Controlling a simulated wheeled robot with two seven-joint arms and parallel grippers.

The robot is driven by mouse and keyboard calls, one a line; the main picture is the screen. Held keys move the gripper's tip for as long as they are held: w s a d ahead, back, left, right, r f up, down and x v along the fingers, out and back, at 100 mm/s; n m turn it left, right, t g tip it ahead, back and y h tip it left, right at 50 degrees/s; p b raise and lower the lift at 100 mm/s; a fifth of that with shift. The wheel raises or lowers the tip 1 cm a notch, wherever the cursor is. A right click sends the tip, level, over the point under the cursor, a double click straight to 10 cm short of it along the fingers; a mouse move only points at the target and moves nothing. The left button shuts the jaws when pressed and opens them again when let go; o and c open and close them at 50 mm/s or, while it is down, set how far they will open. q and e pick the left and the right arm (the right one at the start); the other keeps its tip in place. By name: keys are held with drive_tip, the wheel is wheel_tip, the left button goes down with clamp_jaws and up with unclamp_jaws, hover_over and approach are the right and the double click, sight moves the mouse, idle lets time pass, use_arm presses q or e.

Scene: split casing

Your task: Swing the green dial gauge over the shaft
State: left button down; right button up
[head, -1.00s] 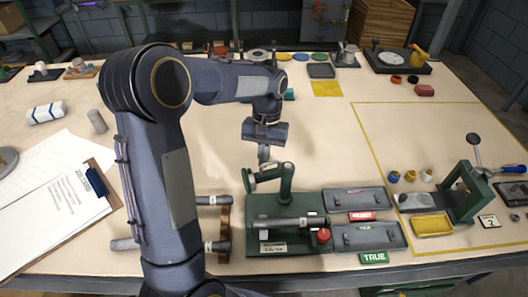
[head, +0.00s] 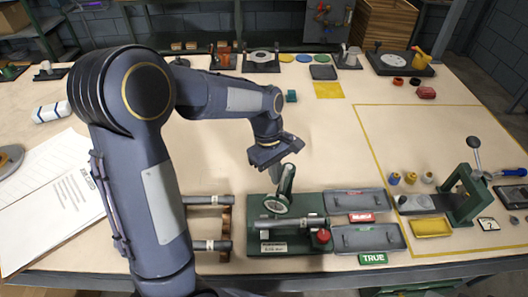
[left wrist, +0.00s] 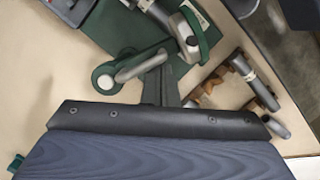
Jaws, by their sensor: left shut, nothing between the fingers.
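The green dial gauge (head: 276,206) has a pale round face. In the head view its face sits just above the left part of the grey shaft (head: 296,222), which lies on the green base (head: 259,212). A green arm (head: 287,180) rises from the gauge to the upper right. In the left wrist view the gauge's green rim (left wrist: 207,40) lies by the shaft's end, and a round green pivot (left wrist: 105,77) shows. My left gripper (head: 274,172) is shut and empty beside the green arm's top; I cannot tell whether they touch. My right gripper is not in view.
Two grey trays (head: 355,202) stand right of the base, with red and green labels. A rack with grey cylinders (head: 209,245) stands to the left. A green press (head: 463,195) and a yellow tray (head: 432,226) are farther right. The table behind the gripper is mostly clear.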

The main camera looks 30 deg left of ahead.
use_arm(q)
drive_tip(key=shift+s+d+r+n+t, duration=0.1)
drive_tip(key=shift+d+n+t, duration=0.2)
drive_tip(key=shift+d+n, duration=0.65)
drive_tip(key=shift+d+n+p, duration=0.1)
drive_tip(key=shift+n+p, duration=0.25)
drive_tip(key=shift+p, duration=0.1)
drive_tip(key=shift+d, duration=0.15)
